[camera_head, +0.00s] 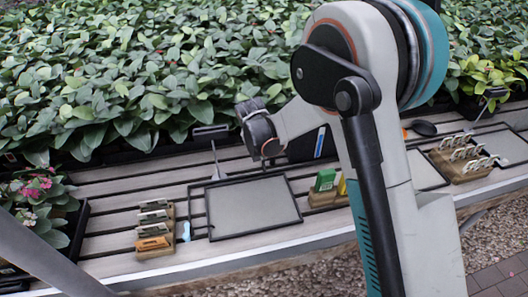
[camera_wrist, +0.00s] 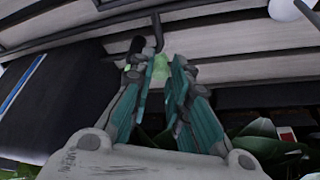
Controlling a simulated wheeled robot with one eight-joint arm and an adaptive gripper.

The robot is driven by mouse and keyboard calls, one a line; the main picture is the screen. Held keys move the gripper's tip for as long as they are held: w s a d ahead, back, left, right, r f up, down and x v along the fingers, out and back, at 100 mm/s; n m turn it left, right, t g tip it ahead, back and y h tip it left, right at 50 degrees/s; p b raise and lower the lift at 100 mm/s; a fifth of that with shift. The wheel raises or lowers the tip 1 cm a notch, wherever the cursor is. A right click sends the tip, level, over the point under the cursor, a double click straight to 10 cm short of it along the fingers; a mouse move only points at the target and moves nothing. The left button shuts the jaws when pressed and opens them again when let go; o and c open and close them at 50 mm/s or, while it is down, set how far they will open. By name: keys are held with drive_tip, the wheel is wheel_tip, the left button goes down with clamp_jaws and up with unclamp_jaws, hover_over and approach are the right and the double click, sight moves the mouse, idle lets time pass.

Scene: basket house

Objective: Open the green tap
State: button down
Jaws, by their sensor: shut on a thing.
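My gripper (camera_wrist: 159,72) shows in the wrist view with its two teal-and-grey fingers around a pale green piece, which I take to be the green tap (camera_wrist: 160,66). The fingertips are shut on it, one on each side. A thin dark stem (camera_wrist: 157,30) rises just beyond the green piece in the picture. How far the tap is turned cannot be told. In the head view my arm hides the gripper's fingers, and the tap cannot be made out there.
A slatted wooden bench holds a framed grey panel (camera_head: 250,207), a wooden rack with several tags (camera_head: 155,229) and a green block (camera_head: 325,179). Another rack (camera_head: 462,158) stands at right. Dense leafy plants (camera_head: 130,70) fill the back. A dark box (camera_wrist: 62,100) lies left in the wrist view.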

drive_tip(key=shift+w+a+m+g+h, duration=0.15)
drive_tip(key=shift+w+a+m+h, duration=0.15)
drive_tip(key=shift+m, duration=0.6)
drive_tip(key=shift+w+a+m+g+h, duration=0.15)
drive_tip(key=shift+w+m+h, duration=0.25)
drive_tip(key=shift+m, duration=0.5)
drive_tip(key=shift+w, duration=0.1)
drive_tip(key=c, duration=1.5)
unclamp_jaws()
drive_tip(key=shift+r, duration=0.1)
drive_tip(key=v, duration=1.1)
drive_tip(key=shift+a+r, duration=0.1)
drive_tip(key=shift+r, duration=0.3)
